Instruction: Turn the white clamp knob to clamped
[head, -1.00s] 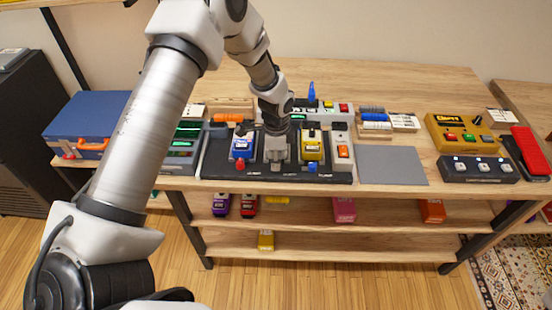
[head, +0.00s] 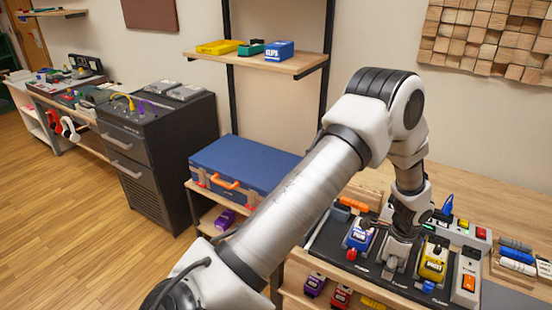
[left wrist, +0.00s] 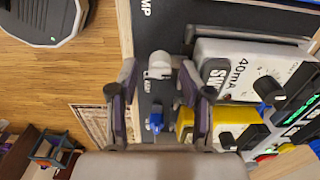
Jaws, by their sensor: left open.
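The white clamp knob (left wrist: 160,66) shows in the left wrist view, on the dark edge strip of the pedalboard (left wrist: 150,30). My left gripper (left wrist: 157,72) is open, with one finger on each side of the knob; I cannot tell whether they touch it. In the head view my left gripper (head: 393,264) points down at the front of the pedalboard (head: 330,243), between the red knob (head: 351,254) and the blue knob (head: 428,287), and hides the white knob. The blue knob also shows in the left wrist view (left wrist: 155,122). My right gripper is not in view.
A blue pedal (head: 360,236) and a yellow pedal (head: 433,260) stand on the board beside the gripper. A white pedal (head: 467,275) is farther right. A blue case (head: 245,160) lies to the left. Small pedals (head: 315,285) sit on the shelf below.

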